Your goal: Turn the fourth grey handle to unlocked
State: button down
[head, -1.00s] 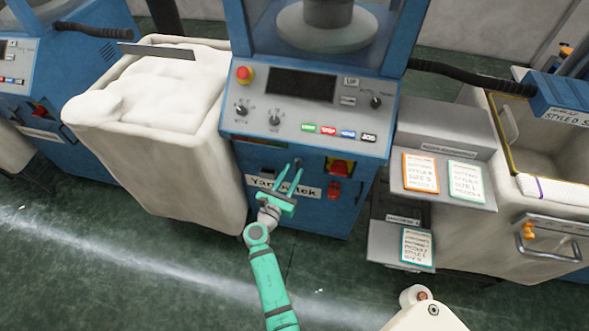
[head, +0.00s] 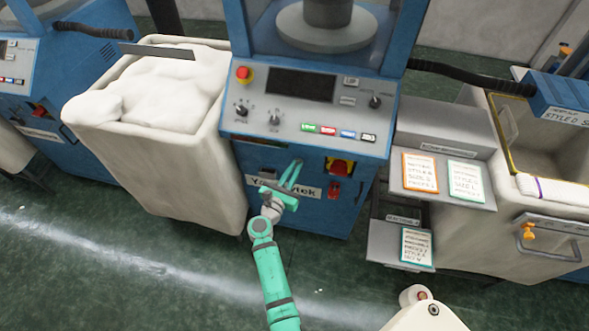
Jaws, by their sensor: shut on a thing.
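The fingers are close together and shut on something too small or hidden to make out. The control panel (head: 285,105) above carries dark knobs with pale pointers: a left one (head: 241,110), a middle one (head: 275,118) and a right one (head: 375,102). I cannot make out a row of grey handles or which is the fourth. A red switch on a yellow plate (head: 340,167) is right of the gripper.
A cloth-filled beige bin (head: 195,185) stands close left of the machine. Grey shelves with cards (head: 445,165) stand to the right, beside another bin (head: 550,245). A red emergency button (head: 243,74) tops the panel. Green floor (head: 140,245) is free in front.

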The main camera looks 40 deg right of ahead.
aim_at(306, 163)
jog(key=shift+d+m, duration=0.1)
jog(key=shift+m, duration=0.2)
jog(key=shift+s+d+f+m+t+y, duration=0.3)
jog(key=shift+m+y, duration=0.3)
jog(key=shift+m, duration=1.9)
jog(key=shift+s+d+f+m+t+y, duration=0.15)
jog(key=shift+s+d+f+m+y, duration=0.35)
jog(key=shift+m, duration=2)
jog(key=shift+s+d+f+m+t+y, duration=0.2)
jog(key=shift+m+y, duration=0.5)
jog(key=shift+m, duration=1.8)
jog(key=shift+a, duration=0.15)
jog(key=c, duration=1.8)
grip_release()
jog(key=shift+c, duration=0.2)
